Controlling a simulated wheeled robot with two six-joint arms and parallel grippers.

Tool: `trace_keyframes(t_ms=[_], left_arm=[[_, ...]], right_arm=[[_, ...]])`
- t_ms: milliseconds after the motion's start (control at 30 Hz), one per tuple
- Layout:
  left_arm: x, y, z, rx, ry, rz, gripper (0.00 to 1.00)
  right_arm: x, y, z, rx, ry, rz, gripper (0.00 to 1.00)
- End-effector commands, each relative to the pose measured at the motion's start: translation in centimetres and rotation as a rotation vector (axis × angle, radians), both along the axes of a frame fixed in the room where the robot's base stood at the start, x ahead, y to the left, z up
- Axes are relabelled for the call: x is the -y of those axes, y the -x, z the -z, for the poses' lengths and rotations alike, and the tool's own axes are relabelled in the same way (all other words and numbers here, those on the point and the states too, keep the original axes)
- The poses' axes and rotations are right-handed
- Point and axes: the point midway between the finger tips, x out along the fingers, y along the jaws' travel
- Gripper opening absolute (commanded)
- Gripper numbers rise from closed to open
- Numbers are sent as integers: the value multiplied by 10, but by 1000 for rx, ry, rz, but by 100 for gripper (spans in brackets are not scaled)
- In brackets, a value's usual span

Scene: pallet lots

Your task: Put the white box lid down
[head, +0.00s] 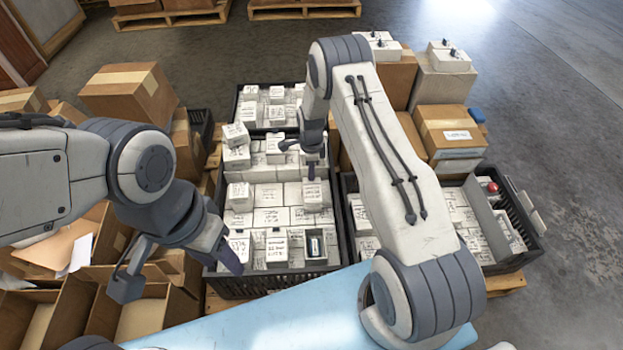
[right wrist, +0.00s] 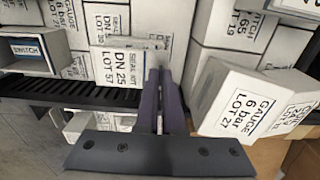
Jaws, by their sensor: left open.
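My right gripper (head: 311,177) points down just above a white box (head: 313,196) in the black crate. In the right wrist view its two dark fingers (right wrist: 157,75) are close together, with a thin pale strip between them. At their tips is the pale white box lid (right wrist: 140,43), on or just over the top of the white box marked DN 25 (right wrist: 118,66). I cannot tell whether the lid rests fully on it; the fingers hide part of it. My left gripper (head: 178,275) is open and empty, its fingers wide apart left of the crate's front.
The black crate (head: 275,284) is packed with white labelled boxes. A tilted white box marked GAUGE (right wrist: 243,107) is close right of the fingers in the wrist view. Another black crate (head: 515,262) stands right. Cardboard cartons (head: 127,88) crowd the left; open floor (head: 570,150) lies right.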

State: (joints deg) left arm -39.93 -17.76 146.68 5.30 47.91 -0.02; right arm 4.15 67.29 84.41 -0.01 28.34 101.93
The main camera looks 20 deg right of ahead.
Motion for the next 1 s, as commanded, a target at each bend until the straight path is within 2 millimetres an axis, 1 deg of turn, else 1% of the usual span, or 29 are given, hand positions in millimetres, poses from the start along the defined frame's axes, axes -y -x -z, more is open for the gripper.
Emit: trace_keyframes(t_ms=[33, 100, 167, 367, 500, 533, 567, 600, 867, 1000], left_arm=[[0, 0, 7, 0, 0, 0, 50], [0, 0, 11, 0, 0, 0, 50], [0, 0, 11, 0, 0, 0, 50], [0, 0, 10, 0, 0, 0, 50], [0, 0, 12, 0, 0, 0, 50], [0, 0, 12, 0, 0, 0, 50], [0, 0, 11, 0, 0, 0, 50], [0, 0, 11, 0, 0, 0, 50], [0, 0, 11, 0, 0, 0, 50], [0, 0, 7, 0, 0, 0, 50]], right_arm=[[0, 1, 13, -2, -1, 0, 0], [0, 1, 22, -2, -1, 0, 0], [0, 0, 25, 0, 0, 0, 0], [0, 0, 23, 0, 0, 0, 0], [0, 0, 27, 0, 0, 0, 0], [0, 0, 27, 0, 0, 0, 8], [0, 0, 26, 0, 0, -1, 20], [0, 0, 26, 0, 0, -1, 35], [0, 0, 26, 0, 0, -1, 35], [0, 0, 19, 1, 0, -1, 35]])
